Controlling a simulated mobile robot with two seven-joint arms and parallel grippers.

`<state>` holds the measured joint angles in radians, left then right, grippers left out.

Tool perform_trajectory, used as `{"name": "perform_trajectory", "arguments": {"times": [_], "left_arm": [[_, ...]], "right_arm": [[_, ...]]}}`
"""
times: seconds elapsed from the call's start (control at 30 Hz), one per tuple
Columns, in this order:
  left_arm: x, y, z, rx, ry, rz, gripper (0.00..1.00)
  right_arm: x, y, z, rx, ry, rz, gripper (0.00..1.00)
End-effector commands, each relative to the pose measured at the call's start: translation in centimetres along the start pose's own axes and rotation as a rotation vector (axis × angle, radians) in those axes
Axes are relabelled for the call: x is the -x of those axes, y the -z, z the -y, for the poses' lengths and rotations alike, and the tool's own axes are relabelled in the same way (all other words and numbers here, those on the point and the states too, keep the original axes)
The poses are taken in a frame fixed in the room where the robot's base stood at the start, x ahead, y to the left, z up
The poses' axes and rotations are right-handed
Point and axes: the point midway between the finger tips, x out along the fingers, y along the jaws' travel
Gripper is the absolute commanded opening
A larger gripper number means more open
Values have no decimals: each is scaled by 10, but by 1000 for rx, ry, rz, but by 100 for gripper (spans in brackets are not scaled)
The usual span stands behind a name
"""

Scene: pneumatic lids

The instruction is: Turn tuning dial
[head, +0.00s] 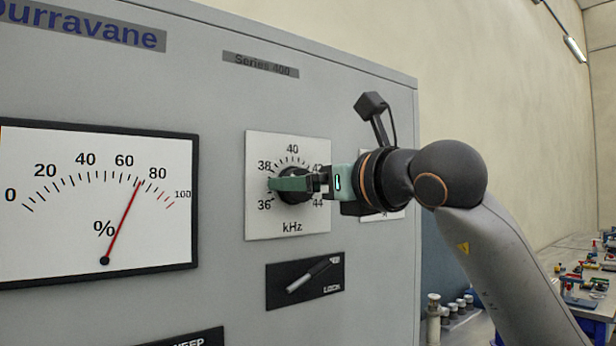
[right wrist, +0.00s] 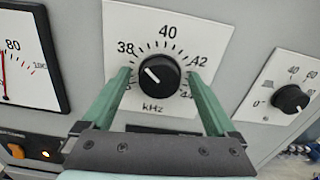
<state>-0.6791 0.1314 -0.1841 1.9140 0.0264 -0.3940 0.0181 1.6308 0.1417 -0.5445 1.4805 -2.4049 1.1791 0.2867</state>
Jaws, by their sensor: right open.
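The tuning dial (right wrist: 160,76) is a round black knob on a white kHz scale plate (right wrist: 124,20). Its white pointer mark points up and left, to the low side near 38. In the head view the dial (head: 294,198) is partly hidden behind my gripper. My right gripper (head: 275,184), with green fingers, is at the dial. In the right wrist view its fingers are open, one on each side of the knob, with gaps visible between them and the knob. My left gripper is in neither view.
A large percent meter (head: 60,215) is left of the dial, its red needle between 60 and 80. A black lock switch plate (head: 318,284) sits just below the dial. Another black knob (right wrist: 290,99) is to the right. A workbench (head: 590,300) stands at the far right.

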Motion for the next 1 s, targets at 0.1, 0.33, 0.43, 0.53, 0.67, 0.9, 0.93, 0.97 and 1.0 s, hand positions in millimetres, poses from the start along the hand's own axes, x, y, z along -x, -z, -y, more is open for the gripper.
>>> {"name": "perform_trajectory", "arguments": {"times": [0.1, 0.33, 0.43, 0.53, 0.67, 0.9, 0.93, 0.97, 1.0], "left_arm": [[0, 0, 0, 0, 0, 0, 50], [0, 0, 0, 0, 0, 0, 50], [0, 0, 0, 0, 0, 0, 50], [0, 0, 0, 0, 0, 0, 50], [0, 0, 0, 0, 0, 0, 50], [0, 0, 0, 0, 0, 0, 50], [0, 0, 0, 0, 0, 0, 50], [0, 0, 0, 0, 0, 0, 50], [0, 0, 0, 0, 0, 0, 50]], "right_arm": [[0, 0, 0, 0, 0, 0, 93], [0, 0, 0, 0, 0, 0, 71], [0, 0, 0, 0, 0, 0, 60], [0, 0, 0, 0, 0, 0, 49], [1, 0, 0, 0, 0, 0, 34], [1, 0, 0, 0, 0, 1, 7], [1, 0, 0, 0, 0, 1, 7], [1, 0, 0, 0, 0, 1, 7], [1, 0, 0, -1, 0, 1, 7]]}}
